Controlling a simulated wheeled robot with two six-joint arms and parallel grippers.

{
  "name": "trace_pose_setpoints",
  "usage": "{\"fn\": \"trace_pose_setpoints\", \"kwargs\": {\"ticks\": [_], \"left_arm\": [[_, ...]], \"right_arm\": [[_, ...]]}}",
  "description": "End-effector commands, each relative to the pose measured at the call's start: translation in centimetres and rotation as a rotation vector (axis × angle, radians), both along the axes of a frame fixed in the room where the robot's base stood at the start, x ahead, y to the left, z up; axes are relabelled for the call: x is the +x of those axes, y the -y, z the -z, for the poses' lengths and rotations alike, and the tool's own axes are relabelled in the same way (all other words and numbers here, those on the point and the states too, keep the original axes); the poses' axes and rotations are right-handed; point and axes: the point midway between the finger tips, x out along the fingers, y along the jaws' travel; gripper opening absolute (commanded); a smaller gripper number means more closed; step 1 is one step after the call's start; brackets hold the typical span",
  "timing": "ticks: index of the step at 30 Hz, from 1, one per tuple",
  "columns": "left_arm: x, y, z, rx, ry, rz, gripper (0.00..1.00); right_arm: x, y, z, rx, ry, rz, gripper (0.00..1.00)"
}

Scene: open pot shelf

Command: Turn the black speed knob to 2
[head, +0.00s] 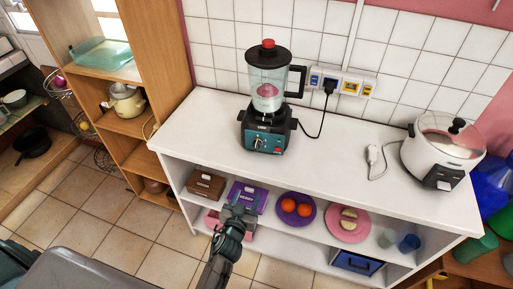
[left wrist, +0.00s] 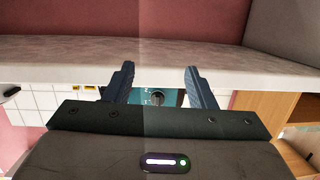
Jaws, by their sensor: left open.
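The blender (head: 269,90) stands upright on the white counter, with a clear jar, black lid and red cap. Its teal front panel (head: 274,148) carries the black speed knob (head: 259,142). The knob's setting is too small to read. My left gripper (head: 238,210) is open and empty, in front of the shelf unit, lower than the knob and apart from it. In the left wrist view, the knob (left wrist: 157,98) shows beyond and between the two open fingers (left wrist: 158,80), with part of the teal panel around it. My right gripper is not in view.
The white counter (head: 350,150) is clear beside the blender. A rice cooker (head: 440,150) stands at its right end. A cord runs from the blender to the wall sockets (head: 340,83). The lower shelf holds boxes, a purple plate (head: 296,220) with oranges, and a pink plate (head: 347,236).

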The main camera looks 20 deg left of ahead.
Motion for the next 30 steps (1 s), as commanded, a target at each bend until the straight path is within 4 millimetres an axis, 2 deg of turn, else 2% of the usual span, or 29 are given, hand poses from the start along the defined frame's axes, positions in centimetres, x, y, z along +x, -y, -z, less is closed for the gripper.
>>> {"fn": "trace_pose_setpoints", "kwargs": {"ticks": [1, 3, 7, 11, 24, 30], "left_arm": [[0.7, 0.1, -3.5, -0.001, 0.062, -0.007, 0.50], [1.2, 0.1, -6.9, -0.003, 0.126, -0.013, 0.50], [1.7, 0.0, -10.1, -0.004, 0.188, -0.017, 0.50], [2.8, 0.0, -10.7, -0.002, 0.200, -0.018, 0.50], [10.4, -0.5, -10.5, -0.001, 0.197, -0.019, 0.50], [12.1, -0.6, -10.5, -0.003, 0.196, -0.019, 0.50]], "right_arm": [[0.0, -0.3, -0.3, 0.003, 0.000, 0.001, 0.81], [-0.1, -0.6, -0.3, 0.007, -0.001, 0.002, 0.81], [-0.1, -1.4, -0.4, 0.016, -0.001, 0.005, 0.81], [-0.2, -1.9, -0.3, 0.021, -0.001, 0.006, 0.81], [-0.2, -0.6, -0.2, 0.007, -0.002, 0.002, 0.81], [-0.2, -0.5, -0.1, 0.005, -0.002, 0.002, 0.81]]}}
